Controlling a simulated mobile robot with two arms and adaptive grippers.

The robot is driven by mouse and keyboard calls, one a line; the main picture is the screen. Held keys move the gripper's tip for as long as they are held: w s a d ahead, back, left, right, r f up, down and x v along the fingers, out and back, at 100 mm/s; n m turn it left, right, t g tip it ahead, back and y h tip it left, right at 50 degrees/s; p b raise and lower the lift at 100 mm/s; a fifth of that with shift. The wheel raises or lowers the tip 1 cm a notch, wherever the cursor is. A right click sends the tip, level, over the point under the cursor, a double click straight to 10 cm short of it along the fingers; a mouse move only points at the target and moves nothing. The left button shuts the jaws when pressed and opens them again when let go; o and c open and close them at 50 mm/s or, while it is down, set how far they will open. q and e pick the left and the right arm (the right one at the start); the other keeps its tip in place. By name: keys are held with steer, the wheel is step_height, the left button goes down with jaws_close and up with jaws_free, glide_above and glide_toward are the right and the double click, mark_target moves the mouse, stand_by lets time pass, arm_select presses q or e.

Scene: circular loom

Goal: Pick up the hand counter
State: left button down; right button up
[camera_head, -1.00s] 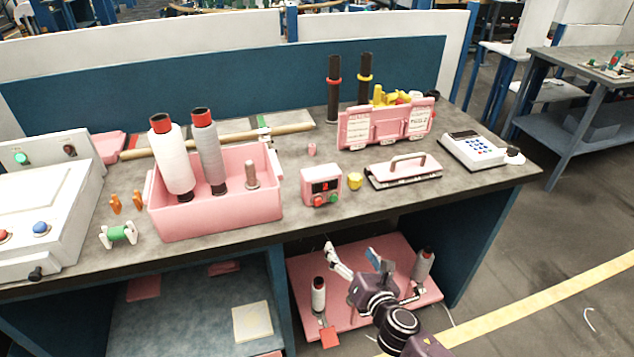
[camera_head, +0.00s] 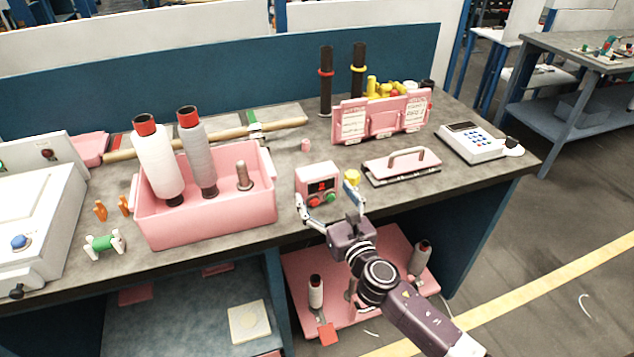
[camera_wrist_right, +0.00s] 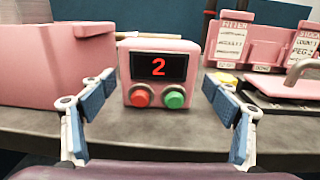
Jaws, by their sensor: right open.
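The hand counter (camera_head: 318,183) is a small pink box with a dark display reading a red 2, and a red and a green button on its front. It stands upright on the grey table near the front edge. In the right wrist view the counter (camera_wrist_right: 158,72) is centred between the blue finger pads. My right gripper (camera_head: 328,200) is open at the table's front edge, just in front of the counter, its fingers apart on either side. In the wrist view no finger touches the counter. My left gripper is not in view.
A pink bin (camera_head: 207,217) with yarn cones stands left of the counter. A yellow piece (camera_head: 352,177) sits close on its right, then a pink plate with a handle (camera_head: 402,166). A pink card rack (camera_head: 382,121) stands behind. The table's front edge (camera_head: 290,238) runs below.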

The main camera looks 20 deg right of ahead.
mark_target(321, 190)
steer(key=w, duration=0.4)
steer(key=shift+a, duration=0.3)
steer(key=shift+w, duration=0.2)
steer(key=shift+c, duration=1.1)
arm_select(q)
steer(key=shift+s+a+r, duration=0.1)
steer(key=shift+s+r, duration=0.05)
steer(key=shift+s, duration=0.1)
arm_select(e)
steer(key=c, duration=1.1)
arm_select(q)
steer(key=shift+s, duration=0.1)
arm_select(e)
steer(key=shift+r, duration=0.1)
